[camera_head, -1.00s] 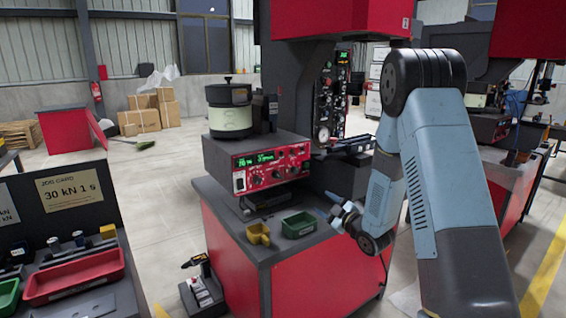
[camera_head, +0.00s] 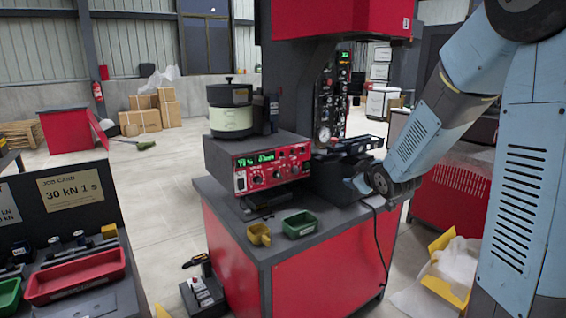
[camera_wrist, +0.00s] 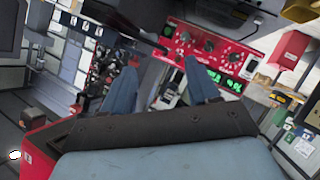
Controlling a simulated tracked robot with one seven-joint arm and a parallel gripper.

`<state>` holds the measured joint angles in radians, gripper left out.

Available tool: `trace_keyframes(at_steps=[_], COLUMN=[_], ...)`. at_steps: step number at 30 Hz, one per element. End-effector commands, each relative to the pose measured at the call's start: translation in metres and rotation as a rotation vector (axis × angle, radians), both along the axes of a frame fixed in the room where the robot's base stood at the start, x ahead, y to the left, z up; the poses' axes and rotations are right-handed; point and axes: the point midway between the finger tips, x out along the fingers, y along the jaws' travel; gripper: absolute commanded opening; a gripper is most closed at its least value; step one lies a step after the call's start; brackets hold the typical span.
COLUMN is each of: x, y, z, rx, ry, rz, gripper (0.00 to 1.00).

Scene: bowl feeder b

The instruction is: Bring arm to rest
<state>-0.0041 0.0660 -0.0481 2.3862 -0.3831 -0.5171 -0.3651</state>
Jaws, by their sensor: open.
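My gripper (camera_wrist: 162,92) shows in the wrist view with its two blue-grey fingers apart and nothing between them. In the head view my blue-grey arm comes in from the right, and its wrist end is beside the right part of the bench with the machine. The fingers are mostly hidden there. Beyond the fingers in the wrist view is the red control box (camera_wrist: 215,50) with green displays. The same control box (camera_head: 268,172) stands on the bench in the head view, left of my wrist.
The bowl feeder (camera_head: 231,118) sits on the control box. A yellow scoop (camera_head: 259,236) and a green tray (camera_head: 299,224) lie on the bench (camera_head: 245,246). A red tray (camera_head: 75,275) is at left. A yellow box (camera_head: 447,270) with white wrapping lies on the floor at right.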

Motion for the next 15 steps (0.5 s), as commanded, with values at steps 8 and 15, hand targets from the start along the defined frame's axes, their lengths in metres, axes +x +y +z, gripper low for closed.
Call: trace_keyframes(at_steps=[8,15], x=[-0.064,-0.133], y=[-0.02,-0.03], z=[0.039,0.059], rx=[0.078,0.168], ry=[0.156,0.301], rz=[-0.172,-0.309], gripper=[0.6,0.6])
